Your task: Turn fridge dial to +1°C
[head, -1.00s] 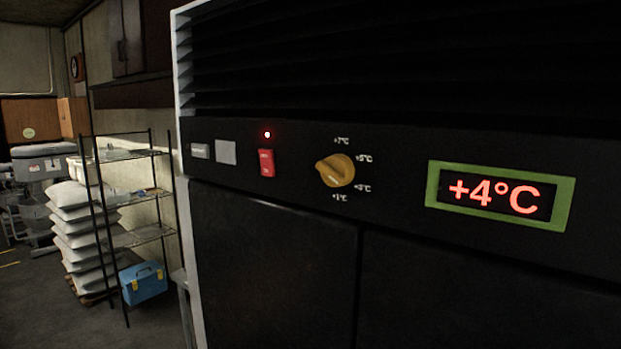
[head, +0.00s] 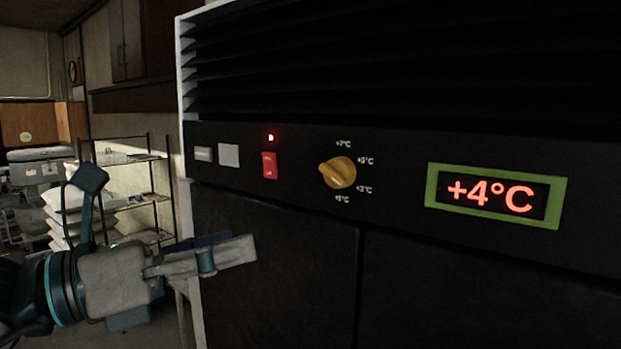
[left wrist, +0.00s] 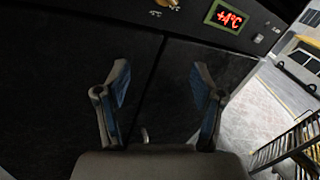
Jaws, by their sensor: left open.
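The yellow-orange fridge dial (head: 338,172) sits on the black panel in the head view, with marks from +7°C at the top down to +1°C at the bottom. The green-framed display (head: 496,196) reads +4°C. My left gripper (head: 240,252) is below and left of the dial, in front of the fridge doors, and touches nothing that I can see. In the left wrist view my left gripper (left wrist: 160,85) is open and empty. The dial (left wrist: 170,4) is cut off at the top edge there, beside the display (left wrist: 229,17). My right gripper is not in view.
A red switch (head: 269,165) under a lit red lamp is left of the dial. A wire shelf (head: 155,190) and stacked white sacks (head: 72,200) stand at the left.

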